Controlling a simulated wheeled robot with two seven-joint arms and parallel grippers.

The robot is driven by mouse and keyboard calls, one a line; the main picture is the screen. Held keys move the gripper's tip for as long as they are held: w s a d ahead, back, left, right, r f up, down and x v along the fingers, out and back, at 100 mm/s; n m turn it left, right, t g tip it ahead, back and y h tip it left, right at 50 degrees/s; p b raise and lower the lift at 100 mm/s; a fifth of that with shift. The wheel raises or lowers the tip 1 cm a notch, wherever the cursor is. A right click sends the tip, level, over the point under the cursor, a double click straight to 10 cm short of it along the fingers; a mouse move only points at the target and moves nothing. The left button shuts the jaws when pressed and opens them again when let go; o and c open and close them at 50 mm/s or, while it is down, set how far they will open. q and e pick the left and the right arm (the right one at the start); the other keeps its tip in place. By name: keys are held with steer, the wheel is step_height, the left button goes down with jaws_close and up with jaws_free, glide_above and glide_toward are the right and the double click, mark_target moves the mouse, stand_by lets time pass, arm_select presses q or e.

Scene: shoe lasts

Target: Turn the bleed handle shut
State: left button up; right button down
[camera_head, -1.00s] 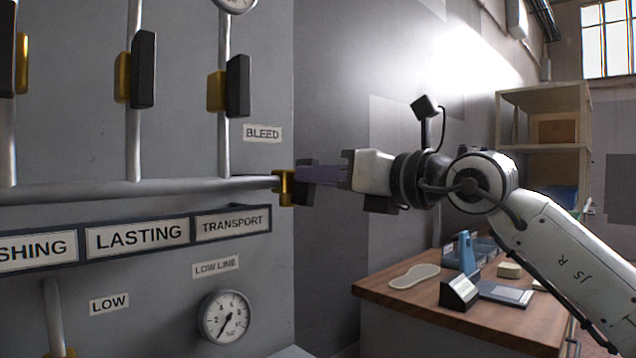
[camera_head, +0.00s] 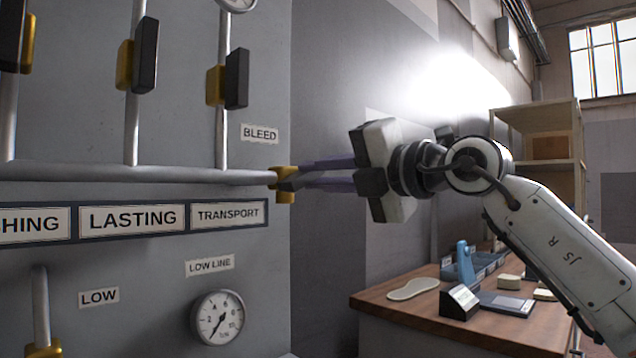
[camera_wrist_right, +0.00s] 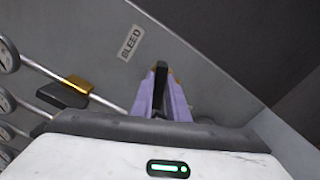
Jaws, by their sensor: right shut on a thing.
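The bleed valve's brass body (camera_head: 284,196) sits at the right end of the horizontal pipe, below the BLEED label (camera_head: 260,134). My right gripper (camera_head: 302,177) reaches it from the right and is shut on the black bleed handle (camera_head: 289,180). In the wrist view the handle (camera_wrist_right: 160,92) lies between the two purple fingers, and the brass just shows behind it. The fingers hide much of the handle in the head view, so its exact angle is hard to tell. My left gripper is not in view.
Other valves with upright black handles (camera_head: 236,78) stand on the vertical pipes to the left. The LOW LINE gauge (camera_head: 218,318) is below. A wooden bench (camera_head: 400,318) with a tray and small items stands at the lower right. Space right of the panel edge is open.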

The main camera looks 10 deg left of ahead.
steer(key=m, duration=0.1)
steer(key=m+b, duration=0.1)
steer(key=shift+f+m, duration=0.2)
steer(key=shift+m, duration=0.1)
steer(key=shift+m+b, duration=0.45)
steer(key=shift+m, duration=0.35)
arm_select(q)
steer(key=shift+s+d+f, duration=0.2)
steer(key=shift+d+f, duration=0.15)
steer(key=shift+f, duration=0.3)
arm_select(e)
steer(key=shift+m, duration=0.6)
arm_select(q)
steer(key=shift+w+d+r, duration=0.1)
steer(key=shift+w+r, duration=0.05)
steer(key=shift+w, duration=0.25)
arm_select(e)
steer(key=c, duration=1.7)
jaws_free()
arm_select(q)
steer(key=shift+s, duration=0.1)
